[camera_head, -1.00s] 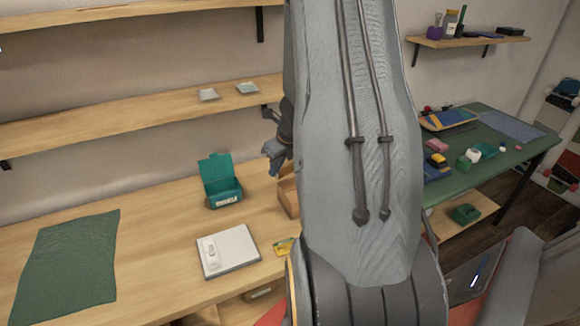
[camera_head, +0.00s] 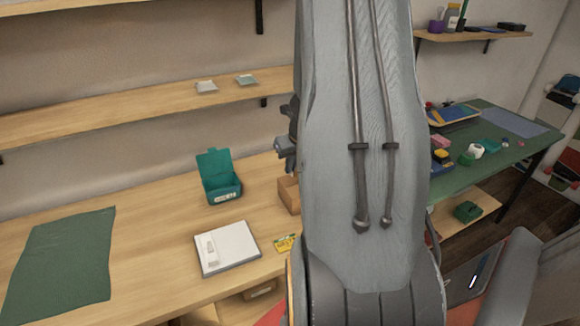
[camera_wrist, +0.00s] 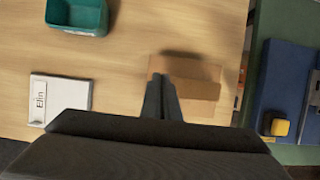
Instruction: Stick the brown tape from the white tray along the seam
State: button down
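Two small shallow trays lie on the wall shelf in the head view: a whitish one (camera_head: 207,87) and a grey-green one (camera_head: 246,79). I cannot make out brown tape in either. A brown cardboard box (camera_head: 289,194) stands on the wooden bench, partly hidden by my arm; the wrist view shows it too (camera_wrist: 200,88). In the head view my gripper (camera_head: 285,147) is mostly hidden behind my arm.
On the bench are an open teal box (camera_head: 220,190), a flat white block (camera_head: 228,248) labelled "Elin", a yellow card (camera_head: 286,243) and a green mat (camera_head: 62,265). A green-topped table (camera_head: 500,155) at right holds several small items. The bench between mat and teal box is clear.

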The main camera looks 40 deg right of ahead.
jog(key=shift+f+b, duration=2)
jog(key=shift+b, duration=0.1)
jog(key=shift+f, duration=0.25)
jog(key=c, duration=1.9)
grip_release()
jog(key=shift+c, duration=0.2)
jog(key=d+p+v, duration=0.1)
jog(key=p+v, duration=0.3)
jog(key=v, duration=0.4)
notch_tip(320, 180, up, 6)
jog(key=p, duration=0.7)
send_over(291, 175)
jog(key=s, duration=0.2)
jog(key=shift+s+a, duration=0.2)
jog(key=shift+a, duration=0.05)
